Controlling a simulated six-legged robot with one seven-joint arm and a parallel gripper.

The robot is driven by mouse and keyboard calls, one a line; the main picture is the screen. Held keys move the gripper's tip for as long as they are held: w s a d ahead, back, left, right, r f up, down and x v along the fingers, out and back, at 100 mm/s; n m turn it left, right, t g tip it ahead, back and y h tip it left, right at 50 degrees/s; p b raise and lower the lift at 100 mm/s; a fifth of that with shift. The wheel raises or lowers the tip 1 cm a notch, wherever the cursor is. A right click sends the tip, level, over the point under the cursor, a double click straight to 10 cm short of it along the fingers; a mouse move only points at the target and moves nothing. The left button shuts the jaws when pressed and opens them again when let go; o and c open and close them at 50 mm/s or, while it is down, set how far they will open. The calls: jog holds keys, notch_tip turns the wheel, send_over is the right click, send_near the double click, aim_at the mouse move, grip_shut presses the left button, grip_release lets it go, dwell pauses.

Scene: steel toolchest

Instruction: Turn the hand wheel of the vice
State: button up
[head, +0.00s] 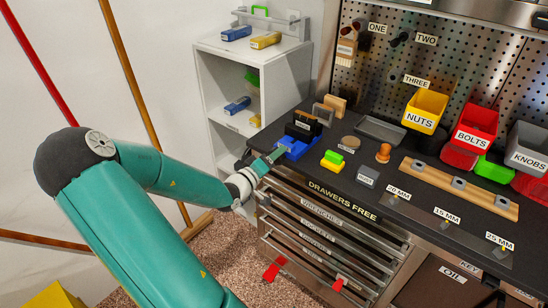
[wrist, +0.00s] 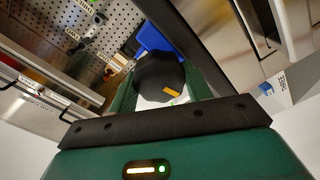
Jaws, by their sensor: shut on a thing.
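The blue vice (head: 297,146) stands at the left front corner of the dark worktop in the head view. In the wrist view its blue body (wrist: 153,38) shows behind the hand wheel. The hand wheel (wrist: 158,72) is black with a yellow mark on its lower right, and it sits between my two green fingers. My gripper (head: 272,158) reaches the vice from the left front and is shut on the wheel; it also shows in the wrist view (wrist: 163,88). In the head view my fingers hide the wheel.
A white shelf unit (head: 228,75) stands behind on the left. Drawers with red tags (head: 275,268) lie below the worktop edge.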

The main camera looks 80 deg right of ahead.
jog(key=o, duration=1)
jog(key=v, duration=1.4)
